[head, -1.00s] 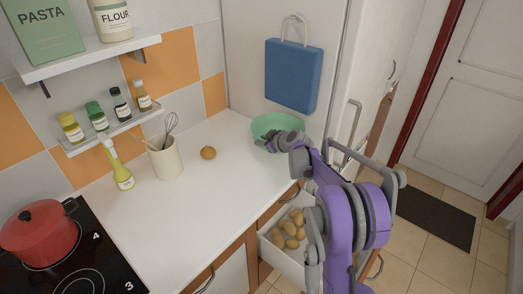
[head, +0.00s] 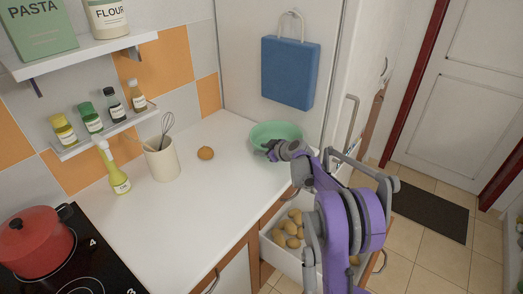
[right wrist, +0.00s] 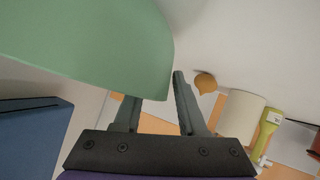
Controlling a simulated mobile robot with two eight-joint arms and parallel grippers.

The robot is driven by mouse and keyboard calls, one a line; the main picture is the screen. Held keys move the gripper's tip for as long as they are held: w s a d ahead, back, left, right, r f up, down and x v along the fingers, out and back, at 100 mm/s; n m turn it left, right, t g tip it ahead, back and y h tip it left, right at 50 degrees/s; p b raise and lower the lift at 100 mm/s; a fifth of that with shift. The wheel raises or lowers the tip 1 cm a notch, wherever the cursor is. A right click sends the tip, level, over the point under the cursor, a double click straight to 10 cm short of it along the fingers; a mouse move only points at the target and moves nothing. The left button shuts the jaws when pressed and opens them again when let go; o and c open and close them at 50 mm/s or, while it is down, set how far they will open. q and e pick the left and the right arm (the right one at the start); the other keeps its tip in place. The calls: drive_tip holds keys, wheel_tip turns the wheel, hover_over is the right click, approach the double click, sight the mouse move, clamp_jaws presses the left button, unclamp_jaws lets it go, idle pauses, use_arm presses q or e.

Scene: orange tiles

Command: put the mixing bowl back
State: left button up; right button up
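The mixing bowl (head: 285,129) is light green and sits on the white counter near its far right corner. In the right wrist view the bowl (right wrist: 85,40) fills the upper left, very close. The fingers of my right gripper (right wrist: 158,95) stand apart. The bowl hides the tip of the left-hand finger; the other finger is just beside the bowl's edge. I cannot tell whether they touch it. My left gripper is not in view.
An open drawer (head: 277,252) with several potatoes is below the counter's front edge. A round brown item (head: 205,153), a utensil holder (head: 162,160) and a yellow-green bottle (head: 117,175) stand left. A blue bag (head: 290,72) hangs behind the bowl. The counter's middle is clear.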

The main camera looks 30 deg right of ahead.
drive_tip(key=shift+o, duration=1.3)
drive_tip(key=shift+a+r, duration=0.1)
drive_tip(key=shift+a, duration=0.1)
drive_tip(key=shift+d, duration=0.1)
drive_tip(key=v, duration=1.2)
drive_tip(key=s+a+f+m+g, duration=0.1)
drive_tip(key=s+a+g, duration=0.1)
drive_tip(key=s+a, duration=0.7)
drive_tip(key=s+a+f+m+g, duration=0.15)
drive_tip(key=s+a, duration=0.45)
drive_tip(key=a, duration=0.6)
drive_tip(key=s+a+f+m+g, duration=0.1)
drive_tip(key=s+a+f, duration=0.1)
drive_tip(key=s, duration=0.6)
drive_tip(key=s+a+f+m+g+h, duration=0.1)
drive_tip(key=s+f, duration=0.3)
drive_tip(key=s, duration=0.5)
drive_tip(key=shift+a+f+m+g+h, duration=0.35)
drive_tip(key=shift+a+m, duration=0.1)
drive_tip(key=shift+a, duration=0.3)
drive_tip(key=shift+s, duration=0.1)
